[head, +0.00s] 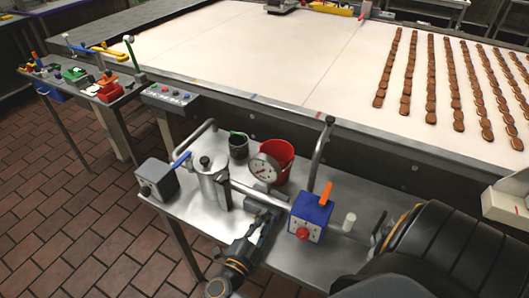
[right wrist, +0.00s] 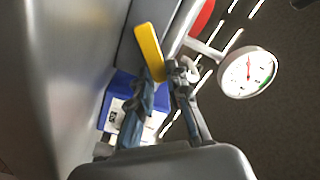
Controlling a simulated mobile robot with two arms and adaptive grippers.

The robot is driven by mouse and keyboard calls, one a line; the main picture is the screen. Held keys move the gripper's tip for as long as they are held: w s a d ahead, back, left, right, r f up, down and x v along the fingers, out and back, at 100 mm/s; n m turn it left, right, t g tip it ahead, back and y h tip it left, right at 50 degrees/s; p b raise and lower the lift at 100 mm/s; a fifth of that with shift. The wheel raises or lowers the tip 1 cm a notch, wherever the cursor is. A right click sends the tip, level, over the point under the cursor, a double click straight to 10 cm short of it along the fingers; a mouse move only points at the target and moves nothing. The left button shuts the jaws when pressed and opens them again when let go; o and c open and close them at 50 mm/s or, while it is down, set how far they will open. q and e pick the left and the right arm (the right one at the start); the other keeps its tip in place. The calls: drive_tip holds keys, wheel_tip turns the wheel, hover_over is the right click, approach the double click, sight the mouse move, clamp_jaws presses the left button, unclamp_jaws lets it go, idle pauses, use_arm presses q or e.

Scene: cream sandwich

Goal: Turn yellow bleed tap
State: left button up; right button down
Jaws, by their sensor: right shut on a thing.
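The yellow tap handle (right wrist: 148,50) shows in the right wrist view as a flat yellow lever, with its lower part between my fingers. My right gripper (right wrist: 162,75) is shut on it. In the head view my right gripper (head: 266,212) is low over the steel bench, below the pressure gauge (head: 263,168). I cannot make out the yellow handle there. The gauge also shows in the right wrist view (right wrist: 248,72), to the right of my fingers. My left gripper is not in view.
A blue box (head: 310,217) with an orange lever and red knob stands right of my gripper. A steel canister (head: 211,184), a red bucket (head: 278,158) and a dark cup (head: 238,146) stand behind. A pipe frame (head: 321,152) rises near the conveyor with biscuit rows.

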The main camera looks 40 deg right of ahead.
drive_tip(key=c, duration=1.3)
unclamp_jaws()
